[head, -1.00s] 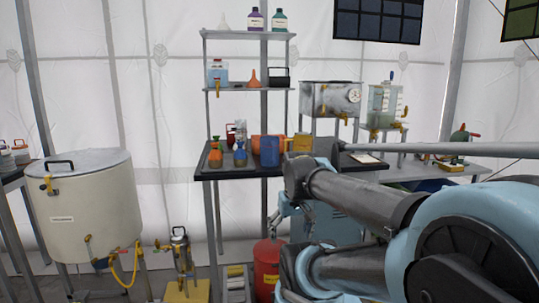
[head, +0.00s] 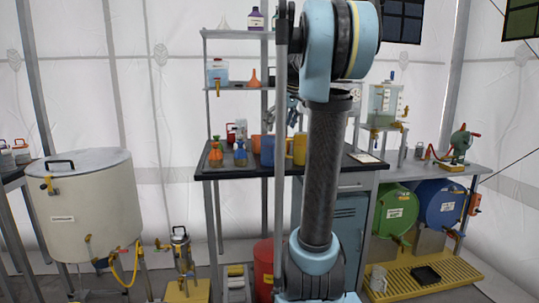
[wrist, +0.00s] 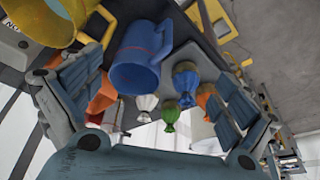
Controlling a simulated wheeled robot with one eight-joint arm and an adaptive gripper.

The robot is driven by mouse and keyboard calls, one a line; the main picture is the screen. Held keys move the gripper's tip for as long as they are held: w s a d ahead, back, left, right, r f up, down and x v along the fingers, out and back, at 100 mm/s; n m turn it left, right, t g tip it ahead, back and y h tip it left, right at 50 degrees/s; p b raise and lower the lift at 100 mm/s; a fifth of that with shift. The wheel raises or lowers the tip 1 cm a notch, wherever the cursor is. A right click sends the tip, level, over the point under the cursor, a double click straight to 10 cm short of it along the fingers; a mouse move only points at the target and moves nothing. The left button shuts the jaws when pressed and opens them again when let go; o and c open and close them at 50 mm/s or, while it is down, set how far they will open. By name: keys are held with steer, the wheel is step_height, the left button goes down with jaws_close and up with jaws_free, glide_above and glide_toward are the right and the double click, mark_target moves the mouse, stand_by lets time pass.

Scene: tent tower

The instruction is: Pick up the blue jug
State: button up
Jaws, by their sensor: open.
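The blue jug (head: 267,151) stands upright on the black-topped bench in the head view, partly hidden by my arm on its right. In the wrist view the blue jug (wrist: 137,68) appears large and tilted, with its handle to the right. It shows between the spread fingers of my gripper (wrist: 152,58), nearer the left finger. The gripper is open and empty, and no contact with the jug is visible. In the head view my gripper (head: 292,108) is above the bench, over and slightly right of the jug, and partly hidden by my arm.
A yellow jug (head: 299,149) and an orange jug (head: 255,142) stand close to the blue one. The shelf rack (head: 225,90) rises behind the bench (head: 225,174).

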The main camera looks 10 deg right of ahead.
glide_toward(273, 138)
steer(key=shift+n, duration=0.4)
steer(key=x, duration=1.2)
steer(key=shift+w+d, duration=0.1)
steer(key=shift+w, duration=0.1)
steer(key=shift+a+x, duration=0.1)
steer(key=shift+x, duration=1.25)
steer(key=shift+a+x, duration=0.15)
steer(key=shift+x, duration=1.2)
steer(key=shift+w+r, duration=0.15)
steer(key=c, duration=0.9)
